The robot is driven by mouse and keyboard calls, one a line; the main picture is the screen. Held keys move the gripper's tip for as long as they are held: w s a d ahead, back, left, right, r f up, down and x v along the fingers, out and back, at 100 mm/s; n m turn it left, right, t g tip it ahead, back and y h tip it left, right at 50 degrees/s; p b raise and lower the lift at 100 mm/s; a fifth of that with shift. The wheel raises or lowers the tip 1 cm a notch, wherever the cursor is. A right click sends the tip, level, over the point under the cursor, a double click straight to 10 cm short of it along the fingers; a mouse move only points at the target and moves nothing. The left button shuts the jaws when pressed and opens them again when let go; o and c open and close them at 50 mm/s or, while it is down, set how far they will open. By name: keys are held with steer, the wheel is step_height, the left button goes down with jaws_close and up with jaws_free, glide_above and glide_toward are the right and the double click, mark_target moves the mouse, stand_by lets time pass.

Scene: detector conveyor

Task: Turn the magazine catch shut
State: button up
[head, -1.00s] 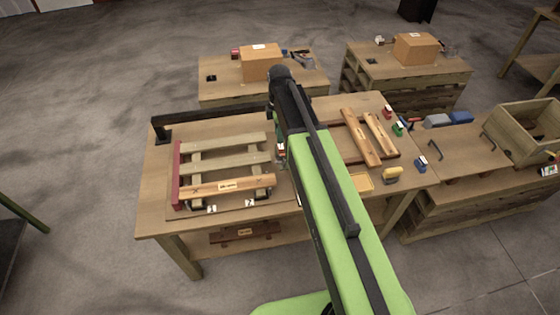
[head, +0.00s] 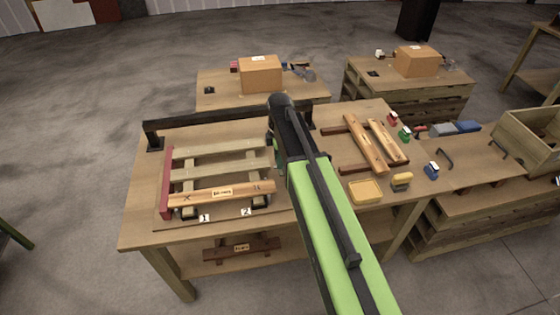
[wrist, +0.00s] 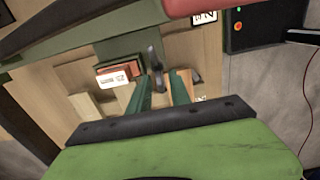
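In the wrist view, a small dark upright lever (wrist: 155,62) looks like the magazine catch; I cannot tell its turn position. My gripper (wrist: 162,82) has two narrow fingers with a gap between them. The lever's lower part shows in or just beyond that gap, and contact cannot be judged. A red block with a white label (wrist: 115,77) is left of the fingers. In the head view, my green and black arm reaches over the workbench (head: 140,225) and hides the gripper and catch. The slatted rack (head: 222,150) with a red end bar (head: 167,182) is left of the arm.
A black raised rail (head: 200,118) runs along the bench's back. Wooden bars (head: 365,142), a yellow tray (head: 365,192) and small coloured blocks lie right of my arm. Two further benches carry cardboard boxes (head: 260,74). The bench's front left corner is clear.

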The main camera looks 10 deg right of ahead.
jaws_close()
steer(key=shift+m, duration=0.3)
steer(key=m, duration=0.3)
steer(key=shift+w+d+m, duration=0.1)
steer(key=shift+w+m, duration=0.25)
steer(key=shift+m, duration=0.05)
steer(key=m, duration=0.4)
steer(key=shift+w+d, duration=0.2)
steer(key=shift+w, duration=0.1)
steer(key=m, duration=0.5)
steer(key=shift+w+d, duration=0.15)
steer(key=shift+d, duration=0.15)
steer(key=shift+d+m, duration=0.2)
steer(key=shift+m, duration=0.9)
steer(key=shift+d+m, duration=0.15)
steer(key=shift+m, duration=0.95)
